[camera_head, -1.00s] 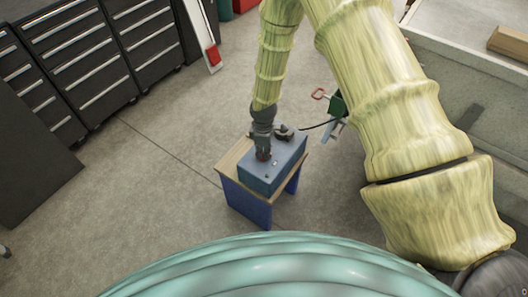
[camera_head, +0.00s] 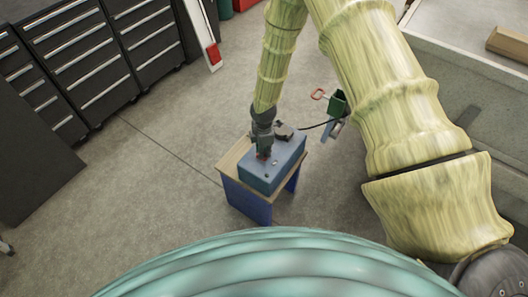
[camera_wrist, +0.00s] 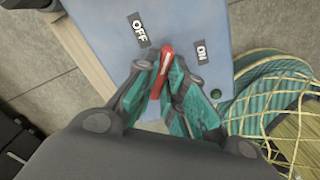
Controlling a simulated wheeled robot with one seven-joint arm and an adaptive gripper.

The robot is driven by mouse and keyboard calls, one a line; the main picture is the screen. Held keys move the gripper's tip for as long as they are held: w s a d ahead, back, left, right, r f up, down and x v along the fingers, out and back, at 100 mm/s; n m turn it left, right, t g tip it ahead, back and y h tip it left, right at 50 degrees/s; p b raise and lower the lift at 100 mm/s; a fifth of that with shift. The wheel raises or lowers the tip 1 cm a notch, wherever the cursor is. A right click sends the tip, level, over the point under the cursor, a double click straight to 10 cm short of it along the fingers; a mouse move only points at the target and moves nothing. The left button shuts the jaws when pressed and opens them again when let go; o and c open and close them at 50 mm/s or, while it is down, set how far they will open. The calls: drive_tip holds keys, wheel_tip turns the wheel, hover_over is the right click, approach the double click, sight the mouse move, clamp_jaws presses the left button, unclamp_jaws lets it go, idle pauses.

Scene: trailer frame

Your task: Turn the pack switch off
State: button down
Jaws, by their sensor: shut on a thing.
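The pack switch has a red handle (camera_wrist: 164,68) on the top face of a blue box (camera_wrist: 190,20). The handle sits between an OFF label (camera_wrist: 139,29) and an ON label (camera_wrist: 202,53), and its far end points between the two. My gripper (camera_wrist: 160,83) is shut on the red handle, with a teal-padded finger on each side. The fingers hide the handle's near end and pivot. In the head view, my gripper (camera_head: 263,154) reaches down onto the blue box (camera_head: 258,180), where a bit of red shows at the fingertips.
The box stands on a small bench with a wooden top (camera_head: 232,157) and blue legs (camera_head: 246,204). A dark part (camera_head: 284,131) on the box has a black cable running right to a green object (camera_head: 338,103).

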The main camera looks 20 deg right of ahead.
drive_tip(key=n+p, duration=0.2)
drive_tip(key=n, duration=0.2)
drive_tip(key=shift+n, duration=0.6)
drive_tip(key=shift+p, duration=0.3)
drive_tip(key=shift+n+p, duration=0.65)
drive_tip(key=shift+n, duration=0.85)
drive_tip(key=c, duration=1.4)
unclamp_jaws()
